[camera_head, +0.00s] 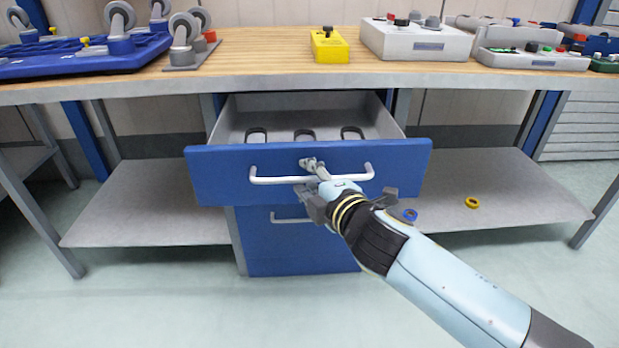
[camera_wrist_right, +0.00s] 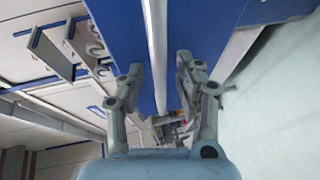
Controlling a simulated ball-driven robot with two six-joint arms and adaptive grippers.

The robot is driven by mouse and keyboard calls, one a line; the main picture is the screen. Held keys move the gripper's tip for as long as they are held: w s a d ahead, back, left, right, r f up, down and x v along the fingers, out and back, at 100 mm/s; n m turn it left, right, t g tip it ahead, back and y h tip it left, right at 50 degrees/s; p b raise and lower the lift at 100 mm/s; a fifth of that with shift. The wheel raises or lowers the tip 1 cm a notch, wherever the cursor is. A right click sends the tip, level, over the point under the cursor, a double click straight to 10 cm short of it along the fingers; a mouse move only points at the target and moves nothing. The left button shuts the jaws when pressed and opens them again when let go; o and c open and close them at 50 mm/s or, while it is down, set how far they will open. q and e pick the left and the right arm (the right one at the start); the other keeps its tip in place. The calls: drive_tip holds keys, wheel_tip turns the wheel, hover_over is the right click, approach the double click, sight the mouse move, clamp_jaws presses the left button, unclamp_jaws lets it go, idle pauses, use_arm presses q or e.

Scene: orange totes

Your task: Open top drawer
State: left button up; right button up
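The top drawer (camera_head: 225,175) of the blue cabinet is pulled out, its grey inside showing, with several dark-rimmed round items in a row. Its long white handle (camera_head: 270,180) runs across the blue front and shows as a pale bar in the right wrist view (camera_wrist_right: 156,50). My right gripper (camera_head: 311,177) is at the middle of this handle, and its fingers also show in the right wrist view (camera_wrist_right: 162,80). The fingers stand apart on both sides of the bar, with gaps visible. My left gripper is not in view.
A lower drawer (camera_head: 260,250) below is shut. The wooden worktop (camera_head: 270,50) carries a yellow box (camera_head: 328,46), a grey control box (camera_head: 415,40) and blue fixtures (camera_head: 80,55). A yellow ring (camera_head: 472,202) and a blue ring (camera_head: 410,215) lie on the right lower shelf. The floor in front is clear.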

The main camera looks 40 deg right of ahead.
drive_tip(key=v, duration=1.2)
drive_tip(key=s+d+f+m+g, duration=0.1)
drive_tip(key=s+f+m+g, duration=0.2)
drive_tip(key=f, duration=0.8)
drive_tip(key=s+d+f+m+g, duration=0.15)
drive_tip(key=s+f, duration=0.25)
drive_tip(key=f, duration=0.6)
drive_tip(key=s+f+m+g, duration=0.2)
drive_tip(key=s+f+g, duration=0.15)
drive_tip(key=f, duration=0.75)
drive_tip(key=s+f+m+g, duration=0.3)
drive_tip(key=s+f, duration=0.3)
drive_tip(key=s, duration=0.7)
drive_tip(key=s+f+m+g+y, duration=0.1)
drive_tip(key=s+f+m+g, duration=0.3)
drive_tip(key=s, duration=1)
wheel_tip(320, 180, down, 3)
drive_tip(key=shift+s+r+m, duration=0.15)
drive_tip(key=shift+s+m, duration=0.05)
drive_tip(key=shift+m, duration=0.65)
drive_tip(key=shift+s+d+y, duration=0.1)
drive_tip(key=shift+s+y, duration=0.05)
drive_tip(key=shift+y, duration=0.15)
